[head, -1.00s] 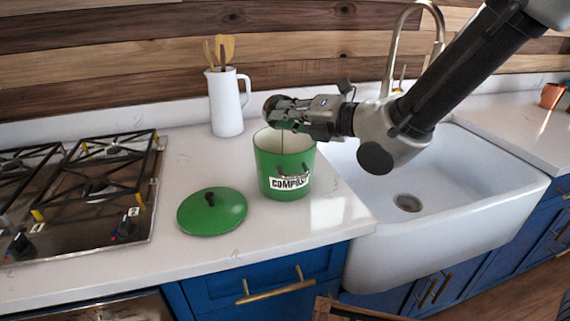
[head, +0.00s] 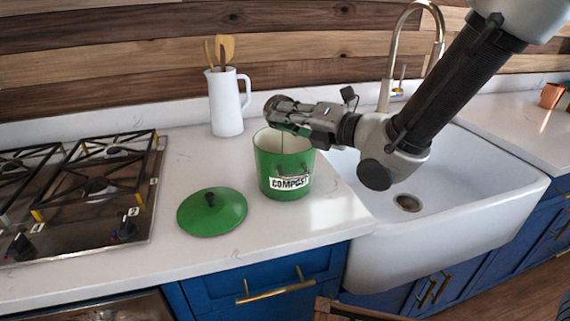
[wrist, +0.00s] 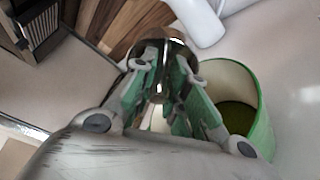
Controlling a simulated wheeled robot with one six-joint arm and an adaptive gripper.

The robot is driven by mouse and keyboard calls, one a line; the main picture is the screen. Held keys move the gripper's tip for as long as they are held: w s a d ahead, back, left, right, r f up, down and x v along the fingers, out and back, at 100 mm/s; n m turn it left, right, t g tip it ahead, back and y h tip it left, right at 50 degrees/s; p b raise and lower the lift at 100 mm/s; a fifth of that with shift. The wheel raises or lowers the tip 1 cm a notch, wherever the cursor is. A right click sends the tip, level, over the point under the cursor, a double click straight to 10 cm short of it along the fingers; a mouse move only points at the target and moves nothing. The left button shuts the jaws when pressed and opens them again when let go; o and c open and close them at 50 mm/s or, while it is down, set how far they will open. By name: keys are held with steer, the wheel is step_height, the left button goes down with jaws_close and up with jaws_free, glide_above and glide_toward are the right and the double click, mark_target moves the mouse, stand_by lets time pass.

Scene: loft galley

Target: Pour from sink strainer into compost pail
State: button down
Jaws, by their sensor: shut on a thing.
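The green compost pail (head: 284,170) stands open and upright on the counter left of the sink. My gripper (head: 277,109) is above the pail's far rim, shut on the sink strainer (head: 271,103). In the wrist view the strainer (wrist: 163,48) is a shiny rounded metal piece between the fingertips (wrist: 160,72), left of the pail opening. The fingers hide most of the strainer, and I cannot see what it holds.
The green lid (head: 212,212) lies on the counter in front of the pail. A white pitcher (head: 226,103) with wooden utensils stands behind. The stove (head: 85,190) is at left, the white sink (head: 450,190) and faucet (head: 388,80) at right.

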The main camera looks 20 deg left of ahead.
steer(key=shift+d, duration=0.1)
steer(key=shift+s+d+r+n+t+y, duration=0.1)
steer(key=shift+s+r+n+t+y, duration=0.15)
steer(key=shift+y, duration=0.3)
steer(key=shift+d+r+n+t+y, duration=0.15)
steer(key=shift+r+t+y, duration=0.15)
steer(key=shift+y, duration=0.25)
stand_by(0.8)
steer(key=shift+w+a+f+m+g+h, duration=0.25)
steer(key=shift+f+m+g+h, duration=0.2)
steer(key=shift+h, duration=0.45)
steer(key=shift+w+a+r+m+g+h, duration=0.15)
steer(key=shift+a+g+h, duration=0.05)
steer(key=shift+h, duration=0.3)
steer(key=shift+w+a+r+m+g+h, duration=0.1)
steer(key=shift+a+r+g+h, duration=0.1)
steer(key=shift+h, duration=0.3)
steer(key=shift+w+a+g+h, duration=0.1)
steer(key=shift+g+h, duration=0.2)
steer(key=shift+h, duration=0.1)
steer(key=shift+f, duration=0.2)
steer(key=shift+w+a+r+m+g+h, duration=0.1)
steer(key=shift+w+a+m+g+h, duration=0.2)
steer(key=shift+w+a+g+h, duration=0.4)
steer(key=shift+w+a+g+h+b, duration=0.25)
steer(key=shift+a+g+h+b, duration=0.2)
steer(key=shift+h+b, duration=0.3)
steer(key=shift+w+a+m+g+h, duration=0.15)
steer(key=shift+m+g+h, duration=0.2)
steer(key=shift+h, duration=0.1)
